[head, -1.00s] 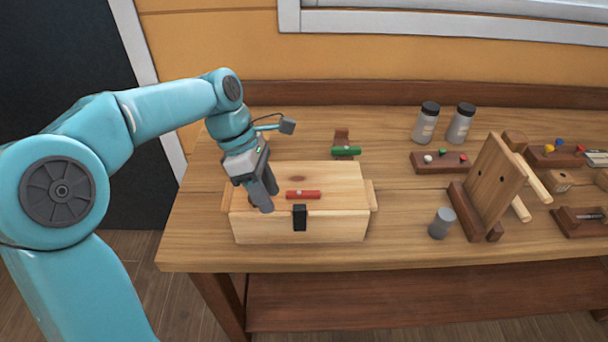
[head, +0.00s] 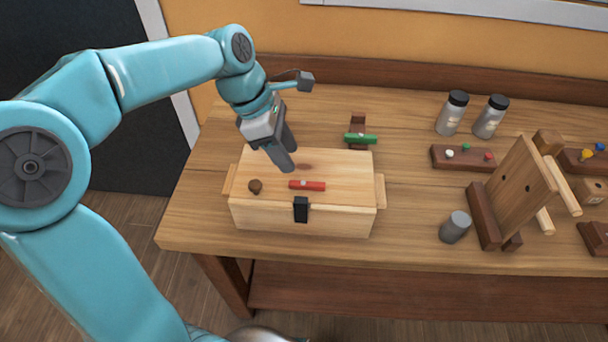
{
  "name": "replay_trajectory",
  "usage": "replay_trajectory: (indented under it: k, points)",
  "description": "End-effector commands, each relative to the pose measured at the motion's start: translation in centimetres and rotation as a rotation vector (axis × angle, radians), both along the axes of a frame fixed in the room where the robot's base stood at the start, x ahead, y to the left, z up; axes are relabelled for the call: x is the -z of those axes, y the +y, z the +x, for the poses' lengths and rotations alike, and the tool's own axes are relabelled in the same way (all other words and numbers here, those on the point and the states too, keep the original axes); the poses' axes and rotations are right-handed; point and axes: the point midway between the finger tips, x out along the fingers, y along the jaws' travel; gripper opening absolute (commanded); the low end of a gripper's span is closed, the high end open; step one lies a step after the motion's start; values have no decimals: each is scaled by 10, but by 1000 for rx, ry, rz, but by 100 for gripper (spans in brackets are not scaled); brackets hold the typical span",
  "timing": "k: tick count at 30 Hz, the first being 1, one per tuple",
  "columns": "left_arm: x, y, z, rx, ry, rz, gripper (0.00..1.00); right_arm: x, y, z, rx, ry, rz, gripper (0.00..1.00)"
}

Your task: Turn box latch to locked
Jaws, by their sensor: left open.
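A pale wooden box (head: 340,215) stands closed near the table's front edge. A black latch (head: 301,209) sits on its front face at the lid's edge. A red bar (head: 307,185) with a light centre spot lies crosswise on the lid. My left gripper (head: 287,160) is open and empty, pointing down over the back of the lid, behind the red bar. It appears apart from the bar and the latch. My right gripper is not in view.
A green bar (head: 360,138) on a brown block stands behind the box. To the right are a grey cylinder (head: 455,227), an upright wooden board (head: 520,190), a brown tray with coloured pegs (head: 462,158) and two jars (head: 452,113). The table left of the box is clear.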

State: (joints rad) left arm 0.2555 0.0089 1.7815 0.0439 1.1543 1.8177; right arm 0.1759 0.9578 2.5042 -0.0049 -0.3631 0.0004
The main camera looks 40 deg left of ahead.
Motion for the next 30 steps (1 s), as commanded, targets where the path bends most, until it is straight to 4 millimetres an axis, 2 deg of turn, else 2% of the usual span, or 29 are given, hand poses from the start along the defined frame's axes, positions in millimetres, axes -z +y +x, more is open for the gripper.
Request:
replay_trajectory:
  k: [3, 10, 15, 23, 26, 27, 30]
  points:
    - [27, -11, 5, 3, 4, -1, 43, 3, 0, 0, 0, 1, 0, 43]
    - [62, -24, 16, 2, 2, -1, 43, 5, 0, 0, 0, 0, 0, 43]
    - [72, -27, 20, 1, -2, 0, 43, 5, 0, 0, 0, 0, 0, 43]
    - [73, -28, 21, 1, -2, 0, 43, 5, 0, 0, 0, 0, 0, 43]
    - [73, -27, 21, 1, -2, 0, 13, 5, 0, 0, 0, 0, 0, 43]
    - [73, -27, 21, 1, -2, 0, 0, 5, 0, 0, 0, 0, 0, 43]
    - [73, -27, 21, 1, -2, 0, 0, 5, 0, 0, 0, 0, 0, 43]
